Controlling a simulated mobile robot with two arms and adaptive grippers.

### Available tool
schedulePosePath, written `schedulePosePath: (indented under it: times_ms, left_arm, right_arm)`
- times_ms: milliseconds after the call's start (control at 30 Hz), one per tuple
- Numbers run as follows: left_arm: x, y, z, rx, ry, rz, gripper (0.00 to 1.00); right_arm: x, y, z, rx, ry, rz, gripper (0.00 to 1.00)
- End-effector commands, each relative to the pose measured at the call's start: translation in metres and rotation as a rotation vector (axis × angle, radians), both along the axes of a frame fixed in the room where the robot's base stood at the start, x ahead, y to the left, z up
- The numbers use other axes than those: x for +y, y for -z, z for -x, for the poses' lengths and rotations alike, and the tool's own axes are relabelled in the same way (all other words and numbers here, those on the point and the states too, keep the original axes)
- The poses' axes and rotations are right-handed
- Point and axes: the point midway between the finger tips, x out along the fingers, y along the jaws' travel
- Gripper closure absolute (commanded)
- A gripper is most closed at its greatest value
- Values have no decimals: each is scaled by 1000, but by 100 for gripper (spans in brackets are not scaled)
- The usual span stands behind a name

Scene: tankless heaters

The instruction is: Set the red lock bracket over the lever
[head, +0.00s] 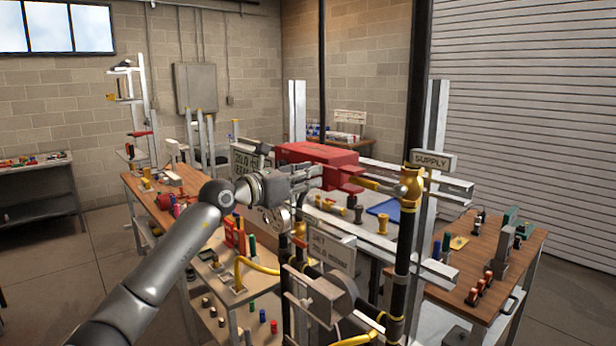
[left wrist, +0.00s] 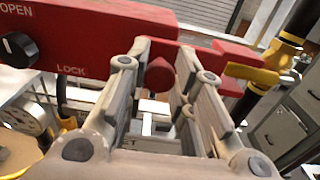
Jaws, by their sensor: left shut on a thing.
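The red lock bracket (head: 318,153) is a long red box with a forked right end. In the left wrist view its face (left wrist: 90,35) shows the words OPEN and LOCK and a black knob. My left gripper (head: 318,176) reaches it from the left. In the left wrist view the gripper (left wrist: 162,68) is shut on a red knob of the bracket. The yellow lever (head: 378,185) sticks out leftward from a brass valve (head: 411,184). The bracket's right end is at the lever's tip in both views; the lever shows below it in the left wrist view (left wrist: 252,74). I cannot tell whether they touch. My right gripper is not visible.
A SUPPLY sign (head: 432,160) stands just right of the valve. A black pipe (head: 402,255) runs down below it, near a grey sign (head: 332,247). Workbenches with small parts stand at left (head: 150,205) and right (head: 510,262).

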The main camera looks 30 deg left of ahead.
Motion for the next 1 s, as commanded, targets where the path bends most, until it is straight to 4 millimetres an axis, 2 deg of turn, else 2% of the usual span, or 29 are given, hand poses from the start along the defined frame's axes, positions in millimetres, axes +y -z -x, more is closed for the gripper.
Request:
schedulePosePath:
  times_ms: [33, 133, 167, 333, 467, 633, 733, 1000]
  left_arm:
    - [-8, -2, 1, -4, 15, 5, 100]
    - [-8, -2, 1, -5, 15, 5, 100]
    - [-7, -2, 1, -5, 15, 5, 75]
    - [-6, -2, 1, -4, 13, 5, 54]
    - [-6, -2, 1, -5, 12, 4, 54]
    - [-5, -2, 1, -5, 10, 4, 54]
    - [-3, -2, 5, -4, 9, 3, 54]
    - [11, -1, 42, -2, 8, 0, 54]
  right_arm:
    - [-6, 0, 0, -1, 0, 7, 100]
    - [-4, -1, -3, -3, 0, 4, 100]
    - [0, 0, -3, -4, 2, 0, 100]
    - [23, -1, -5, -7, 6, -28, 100]
    - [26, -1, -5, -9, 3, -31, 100]
    - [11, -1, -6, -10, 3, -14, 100]
    - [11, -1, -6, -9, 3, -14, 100]
    - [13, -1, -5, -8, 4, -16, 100]
